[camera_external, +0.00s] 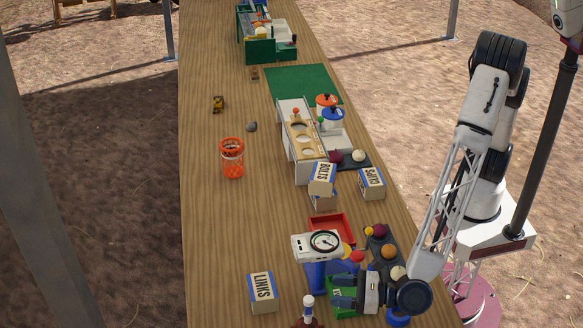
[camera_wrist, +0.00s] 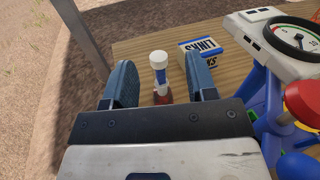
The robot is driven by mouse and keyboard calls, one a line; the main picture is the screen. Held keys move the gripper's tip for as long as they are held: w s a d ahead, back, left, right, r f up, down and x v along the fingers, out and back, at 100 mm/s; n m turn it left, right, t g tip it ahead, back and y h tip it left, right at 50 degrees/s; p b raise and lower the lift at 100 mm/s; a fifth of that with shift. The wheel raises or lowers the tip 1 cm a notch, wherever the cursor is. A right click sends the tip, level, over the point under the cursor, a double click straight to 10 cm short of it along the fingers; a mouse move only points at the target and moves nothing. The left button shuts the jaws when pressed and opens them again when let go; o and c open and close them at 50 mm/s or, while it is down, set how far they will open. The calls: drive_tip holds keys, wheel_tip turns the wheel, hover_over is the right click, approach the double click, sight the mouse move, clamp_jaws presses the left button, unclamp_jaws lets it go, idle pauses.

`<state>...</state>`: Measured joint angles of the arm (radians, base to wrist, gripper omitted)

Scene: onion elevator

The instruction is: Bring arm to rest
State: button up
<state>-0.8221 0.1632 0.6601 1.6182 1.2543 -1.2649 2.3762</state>
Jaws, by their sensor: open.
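My gripper (camera_external: 345,291) is at the near right part of the long wooden table, pointing left in the external view. Its two blue-grey fingers stand apart in the wrist view (camera_wrist: 160,84), with nothing held between them. A small white and blue bottle-like piece on a reddish base (camera_external: 308,306) stands beyond the fingertips; it also shows between the fingers in the wrist view (camera_wrist: 159,68). It appears apart from the fingers. My gripper hides part of a green item (camera_external: 342,311) beneath it.
A white dial scale (camera_external: 318,245) on a blue stand is close beside my gripper. A LINKS box (camera_external: 262,291), red tray (camera_external: 331,229), dark tray of coloured balls (camera_external: 380,235), BOLTS box (camera_external: 322,179) and orange basket (camera_external: 232,158) are around.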

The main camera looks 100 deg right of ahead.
drive_tip(key=d+r+n+g+y, duration=0.2)
drive_tip(key=d+r+n+y, duration=0.6)
drive_tip(key=d+r+n, duration=0.95)
drive_tip(key=s+d+r+n+g+y, duration=0.25)
drive_tip(key=s+d+r+n, duration=0.6)
drive_tip(key=d, duration=0.45)
drive_tip(key=s+d+f+n+g+h, duration=0.15)
drive_tip(key=s+d+n, duration=0.25)
drive_tip(key=s+d, duration=0.5)
drive_tip(key=s+d+f+n+g+h, duration=0.1)
drive_tip(key=s+d+n+g+h, duration=0.25)
drive_tip(key=s, duration=0.95)
drive_tip(key=s+d+f+n+g, duration=0.15)
drive_tip(key=s+d+n, duration=0.35)
drive_tip(key=s+d, duration=0.5)
wheel_tip(320, 180, down, 8)
drive_tip(key=a+g, duration=0.1)
drive_tip(key=g, duration=0.2)
drive_tip(key=shift+w, duration=0.2)
